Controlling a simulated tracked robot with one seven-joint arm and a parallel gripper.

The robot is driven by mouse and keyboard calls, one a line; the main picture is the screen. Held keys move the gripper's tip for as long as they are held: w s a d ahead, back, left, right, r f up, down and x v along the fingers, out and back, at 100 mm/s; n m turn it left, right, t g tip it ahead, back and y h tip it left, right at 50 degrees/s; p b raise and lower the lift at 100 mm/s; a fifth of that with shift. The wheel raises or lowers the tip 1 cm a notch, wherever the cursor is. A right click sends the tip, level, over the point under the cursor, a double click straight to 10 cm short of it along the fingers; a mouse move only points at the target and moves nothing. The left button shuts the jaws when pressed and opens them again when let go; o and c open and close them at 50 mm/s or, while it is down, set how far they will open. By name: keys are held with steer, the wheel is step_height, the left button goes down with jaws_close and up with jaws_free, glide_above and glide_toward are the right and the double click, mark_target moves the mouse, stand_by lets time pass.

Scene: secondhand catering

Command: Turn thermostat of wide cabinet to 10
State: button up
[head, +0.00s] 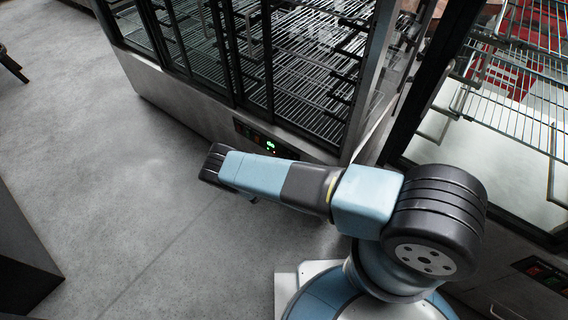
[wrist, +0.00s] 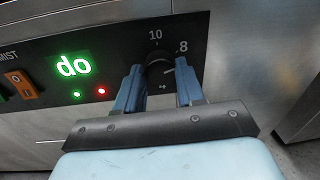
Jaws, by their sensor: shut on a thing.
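The wide cabinet (head: 185,100) is a glass-doored metal case with wire shelves, at the top left of the head view. Its black control panel (head: 240,130) sits low on the front and also shows in the wrist view (wrist: 118,48). The black thermostat knob (wrist: 160,72) is on this panel, with the numbers 10 above it and 8 at its upper right. A short white mark shows on the knob, towards its right side. My gripper (wrist: 159,67) is shut on the knob, one blue finger on each side. The fingers hide part of the dial. In the head view my arm hides the gripper.
An orange switch (wrist: 20,83) is at the left. A second glass cabinet (head: 515,110) stands at the right. The grey floor (head: 110,200) at the left is clear.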

steer(key=shift+f+n+t, duration=0.2)
steer(key=shift+n, duration=3.55)
steer(key=shift+f+n+t, duration=0.2)
steer(key=shift+n, duration=3.55)
steer(key=o, duration=0.7)
steer(key=shift+a, duration=0.1)
steer(key=o, duration=0.3)
steer(key=shift+r, duration=0.1)
steer(key=shift+o, duration=0.2)
